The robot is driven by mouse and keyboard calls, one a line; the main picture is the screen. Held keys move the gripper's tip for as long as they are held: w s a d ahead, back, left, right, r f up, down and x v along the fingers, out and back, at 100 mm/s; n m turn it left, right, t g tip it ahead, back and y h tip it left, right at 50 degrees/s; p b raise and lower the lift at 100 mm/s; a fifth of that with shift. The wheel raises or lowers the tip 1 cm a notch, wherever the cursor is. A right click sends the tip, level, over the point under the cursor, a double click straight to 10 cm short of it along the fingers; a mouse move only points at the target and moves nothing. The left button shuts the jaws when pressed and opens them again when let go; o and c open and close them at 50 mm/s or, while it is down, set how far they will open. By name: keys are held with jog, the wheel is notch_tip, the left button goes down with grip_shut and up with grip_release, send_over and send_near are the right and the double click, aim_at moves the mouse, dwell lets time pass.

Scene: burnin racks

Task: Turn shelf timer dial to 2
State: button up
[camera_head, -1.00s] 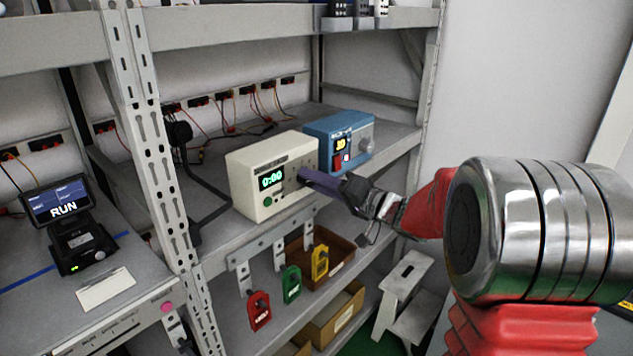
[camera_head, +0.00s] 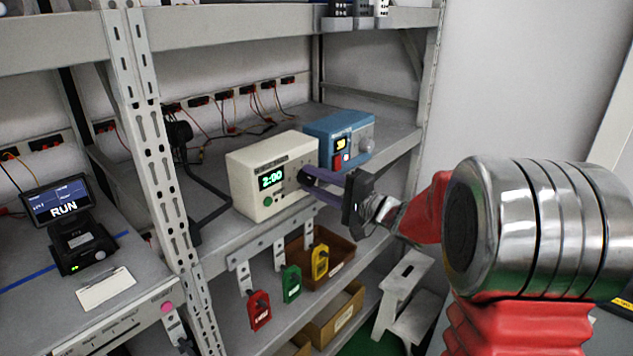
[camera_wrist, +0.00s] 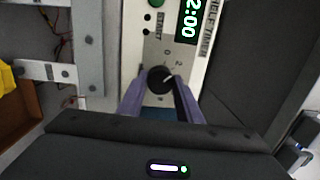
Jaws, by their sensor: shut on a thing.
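The shelf timer (camera_head: 262,188) is a cream box on the middle shelf in the head view. Its green display (camera_head: 271,178) reads 2:00, and the display also shows in the wrist view (camera_wrist: 189,20). Its black dial (camera_wrist: 159,78) sits between my purple fingers in the wrist view, with a light pointer line toward the upper right, near the "2" mark. My gripper (camera_wrist: 160,88) is shut on the dial, one finger on each side. In the head view, my gripper (camera_head: 309,180) reaches the timer's front from the right. The fingers partly hide the dial there.
A blue device (camera_head: 340,140) with a red switch stands right of the timer. Red (camera_head: 259,310), green (camera_head: 291,283) and yellow (camera_head: 320,261) tags hang below the shelf edge. A perforated upright post (camera_head: 150,130) stands left. A grey step stool (camera_head: 404,290) is below right.

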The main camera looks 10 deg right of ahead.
jog(key=shift+f+m, duration=0.25)
jog(key=shift+m, duration=0.35)
jog(key=o, duration=1)
jog(key=shift+r, duration=0.1)
jog(key=shift+o, duration=0.2)
jog(key=shift+d, duration=0.1)
jog(key=v, duration=1.3)
jog(key=shift+s+d, duration=0.2)
jog(key=shift+s, duration=0.1)
